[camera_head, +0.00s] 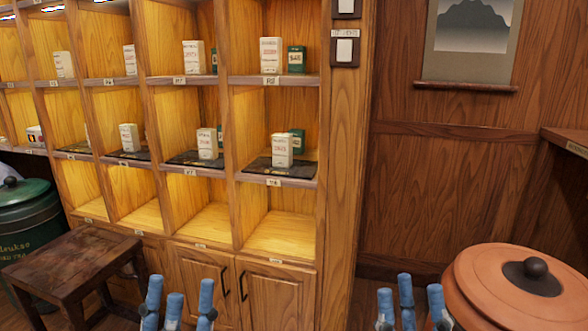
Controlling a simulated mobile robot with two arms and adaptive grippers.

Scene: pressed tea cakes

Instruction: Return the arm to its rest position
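My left gripper (180,299) shows at the bottom edge, left of centre, in front of the lower cupboard doors. Its blue-tipped fingers point up and stand apart with nothing between them. My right gripper (410,299) shows at the bottom edge, right of centre, just left of a large clay jar (490,300). Its blue-tipped fingers are also spread and empty. Both grippers look open. The arms behind them are mostly below the picture, so their posture is hidden.
A lit wooden shelf (325,140) holds several white tea packages, such as one white box (282,150), and green boxes. A brown stool (70,262) and a green canister (22,230) stand at left. A wooden ledge (566,138) juts in at right.

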